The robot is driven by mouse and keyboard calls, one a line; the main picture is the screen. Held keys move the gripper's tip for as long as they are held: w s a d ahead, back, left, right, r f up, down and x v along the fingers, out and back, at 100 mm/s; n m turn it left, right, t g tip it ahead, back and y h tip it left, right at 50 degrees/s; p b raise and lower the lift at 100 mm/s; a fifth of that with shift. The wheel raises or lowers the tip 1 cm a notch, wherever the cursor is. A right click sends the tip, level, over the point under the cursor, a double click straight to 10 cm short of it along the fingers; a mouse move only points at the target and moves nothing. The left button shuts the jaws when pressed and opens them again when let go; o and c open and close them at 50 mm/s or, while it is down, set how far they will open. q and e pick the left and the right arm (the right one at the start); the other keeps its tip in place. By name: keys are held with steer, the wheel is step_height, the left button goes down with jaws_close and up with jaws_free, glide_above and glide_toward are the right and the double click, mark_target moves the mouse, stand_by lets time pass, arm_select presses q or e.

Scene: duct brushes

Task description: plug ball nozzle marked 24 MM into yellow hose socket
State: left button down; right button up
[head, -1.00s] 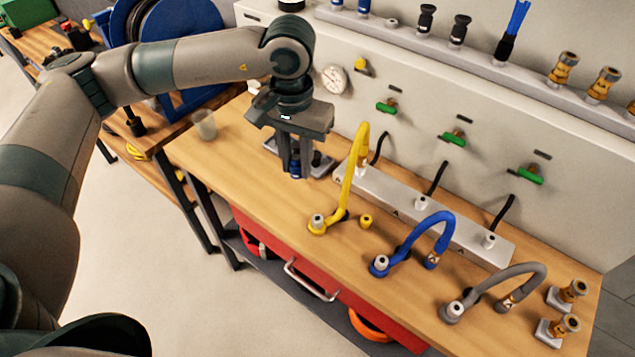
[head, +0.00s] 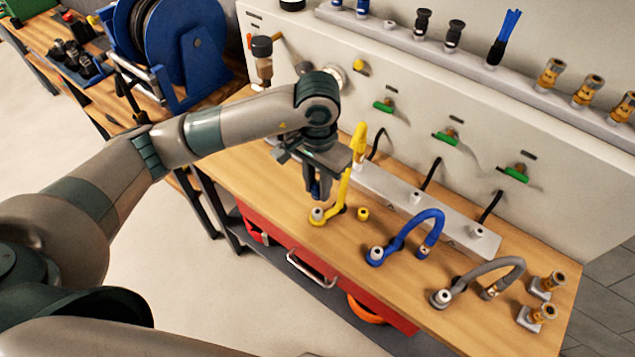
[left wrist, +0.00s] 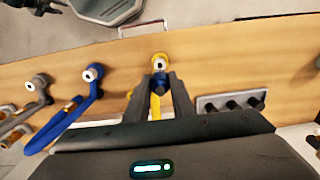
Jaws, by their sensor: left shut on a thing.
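My left gripper (head: 318,192) is shut on a blue ball nozzle (left wrist: 159,80), of which only a small part shows between the fingers. I cannot read a marking on it. The yellow hose socket (head: 317,215) has a pale round mouth and stands on the bench at the front end of the yellow hose (head: 343,190). In the left wrist view the yellow socket (left wrist: 159,59) lies just beyond the fingertips, in line with the nozzle. The gripper is just above it in the head view; I cannot tell whether nozzle and socket touch. My right gripper is out of view.
A blue hose (head: 428,222) and a grey hose (head: 505,267) stand to the right. A small yellow fitting (head: 363,214) is beside the yellow hose. Brass nozzles (head: 542,314) are at the bench's right end. A stand (left wrist: 232,103) with dark holes or pieces shows in the left wrist view.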

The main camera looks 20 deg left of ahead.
arm_select(q)
steer(key=shift+f, duration=0.1)
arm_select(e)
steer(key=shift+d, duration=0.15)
arm_select(q)
steer(key=shift+f, duration=0.9)
steer(key=shift+f+b, duration=0.65)
steer(key=shift+f, duration=1.15)
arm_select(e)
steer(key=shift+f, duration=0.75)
arm_select(q)
steer(key=shift+f, duration=0.1)
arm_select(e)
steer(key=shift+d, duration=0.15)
arm_select(q)
steer(key=shift+b, duration=0.35)
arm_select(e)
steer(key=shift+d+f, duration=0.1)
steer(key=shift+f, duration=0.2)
